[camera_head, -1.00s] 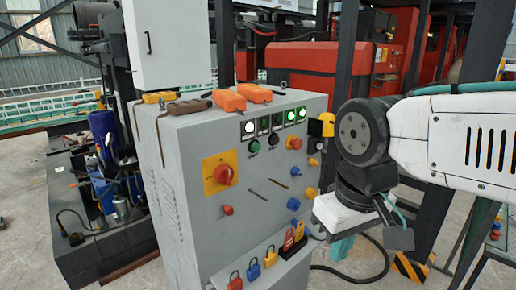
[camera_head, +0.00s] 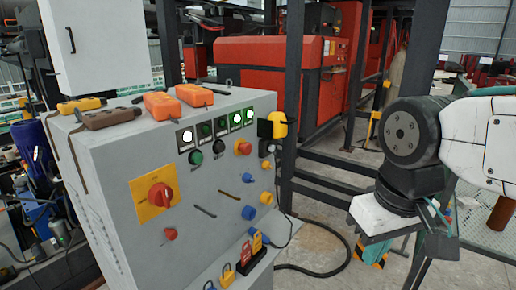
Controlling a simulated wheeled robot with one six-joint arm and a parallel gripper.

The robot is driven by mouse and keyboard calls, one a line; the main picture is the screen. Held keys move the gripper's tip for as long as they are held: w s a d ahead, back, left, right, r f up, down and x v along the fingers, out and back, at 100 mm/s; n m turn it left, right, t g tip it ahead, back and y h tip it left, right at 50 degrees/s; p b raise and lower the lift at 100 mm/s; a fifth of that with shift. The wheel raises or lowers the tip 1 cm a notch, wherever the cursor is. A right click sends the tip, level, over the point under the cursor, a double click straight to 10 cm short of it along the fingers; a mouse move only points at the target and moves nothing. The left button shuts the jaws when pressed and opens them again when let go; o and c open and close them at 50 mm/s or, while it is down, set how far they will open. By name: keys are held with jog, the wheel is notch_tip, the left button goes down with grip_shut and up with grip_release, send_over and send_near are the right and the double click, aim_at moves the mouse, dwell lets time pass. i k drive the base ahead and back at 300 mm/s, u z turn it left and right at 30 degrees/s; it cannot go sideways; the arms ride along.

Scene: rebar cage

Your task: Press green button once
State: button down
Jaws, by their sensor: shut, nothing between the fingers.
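The green button (camera_head: 195,157) is a small round dark-green knob on the upper front of the grey control cabinet (camera_head: 120,195), below a row of indicator lamps. Nothing covers it. My gripper (camera_head: 376,248) hangs below the white wrist block at the right of the picture. It is well apart from the cabinet and the button. It is shut and empty. Its fingertips are small and partly hidden by the wrist.
A black button (camera_head: 219,146) sits right of the green one. A red emergency knob (camera_head: 243,148), a red rotary switch on a yellow plate (camera_head: 159,195) and blue connectors share the panel. Orange pendants (camera_head: 194,94) lie on top. Floor is open between cabinet and arm.

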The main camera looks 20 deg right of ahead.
aim_at(197, 157)
jog(key=z, duration=0.9)
jog(key=k, duration=0.95)
jog(key=u, duration=0.95)
jog(key=i, duration=0.5)
jog(key=u, duration=0.05)
